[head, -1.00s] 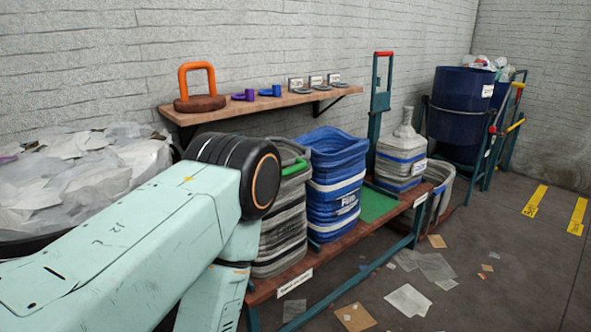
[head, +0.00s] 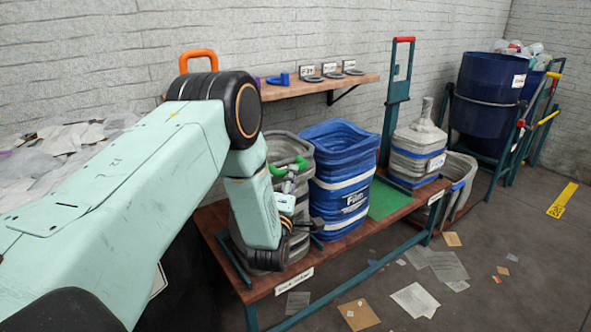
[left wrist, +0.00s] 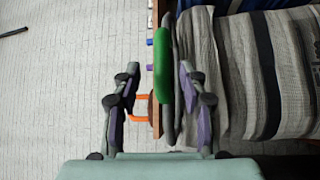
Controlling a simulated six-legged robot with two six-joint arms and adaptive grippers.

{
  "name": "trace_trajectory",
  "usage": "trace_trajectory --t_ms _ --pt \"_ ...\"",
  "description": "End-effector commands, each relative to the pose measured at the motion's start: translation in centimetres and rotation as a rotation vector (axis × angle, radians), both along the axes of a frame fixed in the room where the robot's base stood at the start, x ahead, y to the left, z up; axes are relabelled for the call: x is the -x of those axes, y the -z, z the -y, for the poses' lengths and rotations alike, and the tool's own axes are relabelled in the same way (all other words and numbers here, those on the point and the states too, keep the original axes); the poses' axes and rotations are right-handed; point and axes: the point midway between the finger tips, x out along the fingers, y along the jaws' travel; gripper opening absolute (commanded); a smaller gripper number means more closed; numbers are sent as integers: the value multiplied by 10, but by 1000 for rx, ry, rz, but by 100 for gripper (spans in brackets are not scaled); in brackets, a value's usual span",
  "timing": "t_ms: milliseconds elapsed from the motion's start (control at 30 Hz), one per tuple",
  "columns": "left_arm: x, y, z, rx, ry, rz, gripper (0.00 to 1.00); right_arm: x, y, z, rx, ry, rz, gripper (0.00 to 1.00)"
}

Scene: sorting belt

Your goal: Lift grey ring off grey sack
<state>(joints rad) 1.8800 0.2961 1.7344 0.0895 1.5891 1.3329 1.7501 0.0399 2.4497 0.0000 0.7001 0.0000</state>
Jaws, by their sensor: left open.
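The grey sack (head: 303,200) stands at the left end of the bench, banded in light and dark grey, partly behind my left arm. At its mouth is the grey ring with a green grip (head: 301,163). In the left wrist view the ring (left wrist: 174,100) is seen nearly edge-on beside the sack (left wrist: 228,85). My left gripper (head: 289,182) is at the sack's top front; in the wrist view (left wrist: 158,92) its open fingers stand either side of the ring and green grip. Contact cannot be told. My right gripper is not in view.
A blue sack (head: 338,190) stands close to the right of the grey one. A green mat (head: 388,199) and a grey-and-blue container (head: 418,155) are farther along the bench. A shelf (head: 300,91) runs along the wall behind. Papers lie on the floor.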

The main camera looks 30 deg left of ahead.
Motion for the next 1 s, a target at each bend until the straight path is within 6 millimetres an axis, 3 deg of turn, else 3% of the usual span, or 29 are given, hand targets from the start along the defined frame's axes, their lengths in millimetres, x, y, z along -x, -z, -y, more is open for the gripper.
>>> trace_trajectory --t_ms 333,733,1000 --pt "-42 -5 -19 -2 0 -3 43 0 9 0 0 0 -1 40" --pt "-52 -7 -20 -2 2 -4 43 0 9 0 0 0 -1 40" --pt "-53 -7 -19 -2 3 -5 20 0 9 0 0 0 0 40"
